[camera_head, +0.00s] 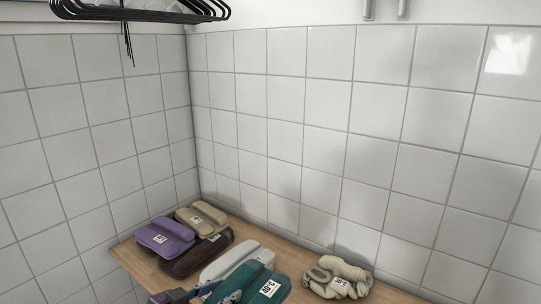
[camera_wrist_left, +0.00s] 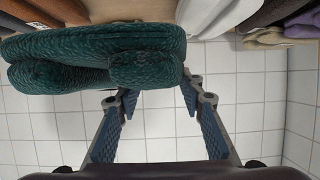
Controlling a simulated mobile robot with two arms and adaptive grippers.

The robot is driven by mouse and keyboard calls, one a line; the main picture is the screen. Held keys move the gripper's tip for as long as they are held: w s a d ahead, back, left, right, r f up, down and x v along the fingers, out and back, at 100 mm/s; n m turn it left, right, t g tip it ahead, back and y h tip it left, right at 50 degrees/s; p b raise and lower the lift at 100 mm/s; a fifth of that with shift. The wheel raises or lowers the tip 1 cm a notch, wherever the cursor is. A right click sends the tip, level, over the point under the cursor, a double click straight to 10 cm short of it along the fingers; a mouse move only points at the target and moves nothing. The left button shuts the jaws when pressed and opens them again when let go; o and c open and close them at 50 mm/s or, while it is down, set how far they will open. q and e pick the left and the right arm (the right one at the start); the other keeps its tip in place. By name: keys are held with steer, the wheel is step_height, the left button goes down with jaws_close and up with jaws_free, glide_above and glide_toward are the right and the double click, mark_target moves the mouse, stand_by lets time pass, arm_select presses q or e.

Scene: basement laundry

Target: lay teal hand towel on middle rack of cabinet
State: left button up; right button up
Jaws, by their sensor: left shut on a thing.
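The teal hand towel (camera_head: 268,286), folded with a white label, is at the front edge of the wooden surface in the head view. It also shows large in the left wrist view (camera_wrist_left: 75,58), with its end at the fingertips. My left gripper (camera_head: 226,292) is at the towel's left side, low in the head view, and is shut on it. Its two fingers (camera_wrist_left: 158,92) also show in the left wrist view, with the towel's end between and beyond the tips. The cabinet and its middle rack are not in view. My right gripper is not in view.
The wooden surface (camera_head: 310,252) also holds a purple towel (camera_head: 166,236), a beige towel (camera_head: 203,217), a dark brown towel (camera_head: 196,254), a pale grey towel (camera_head: 236,260) and a cream bundle (camera_head: 338,277). White tiled walls stand behind. Black hangers (camera_head: 140,12) hang at upper left.

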arm_select(q)
steer(key=s+a+r+m+g+h, duration=0.1)
steer(key=s+a+r+m, duration=0.1)
steer(key=s, duration=0.6)
steer(key=s+a+r+m+g+h, duration=0.2)
steer(key=s+a, duration=0.3)
steer(key=s, duration=0.4)
steer(key=shift+a+r, duration=0.25)
steer(key=shift+r, duration=0.5)
